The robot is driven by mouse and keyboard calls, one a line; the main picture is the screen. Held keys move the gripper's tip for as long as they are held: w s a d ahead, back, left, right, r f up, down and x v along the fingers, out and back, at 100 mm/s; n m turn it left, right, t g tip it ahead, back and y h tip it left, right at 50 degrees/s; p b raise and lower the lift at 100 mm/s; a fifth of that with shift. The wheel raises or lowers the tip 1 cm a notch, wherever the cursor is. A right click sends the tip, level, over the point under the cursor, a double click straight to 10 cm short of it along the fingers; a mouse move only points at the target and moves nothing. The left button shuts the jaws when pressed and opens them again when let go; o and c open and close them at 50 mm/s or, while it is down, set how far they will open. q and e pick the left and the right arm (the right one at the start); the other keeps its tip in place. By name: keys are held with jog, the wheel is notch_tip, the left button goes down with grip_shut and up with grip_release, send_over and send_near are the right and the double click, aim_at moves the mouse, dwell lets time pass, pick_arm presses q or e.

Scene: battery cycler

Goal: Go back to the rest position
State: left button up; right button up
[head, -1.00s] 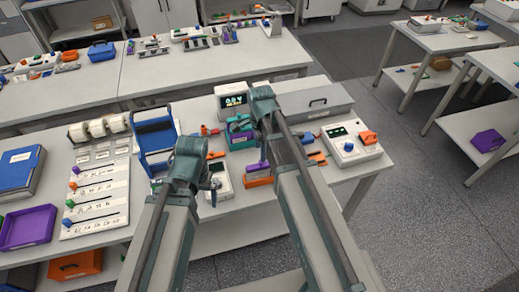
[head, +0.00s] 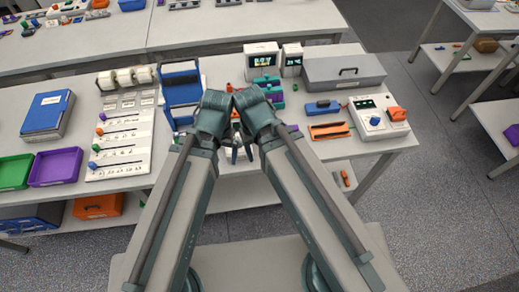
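Both of my arms reach forward from the bottom of the head view, and their wrists meet side by side at the front edge of the workbench (head: 215,170). My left gripper (head: 233,157) points down in front of the bench edge, mostly hidden behind its own wrist. My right gripper (head: 248,155) is close beside it and also mostly hidden. Small finger tips show below the wrists, but their opening is too small to tell. I see no object held in either one.
A teal device (head: 270,88) stands behind the wrists. A blue stand (head: 182,90) is to the left, with purple (head: 55,167) and green (head: 14,172) trays beyond. A white box with a blue knob (head: 378,118) and a grey case (head: 343,72) are right.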

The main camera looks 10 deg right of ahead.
notch_tip(320, 180, down, 8)
jog(key=b, duration=0.8)
dwell(0.7)
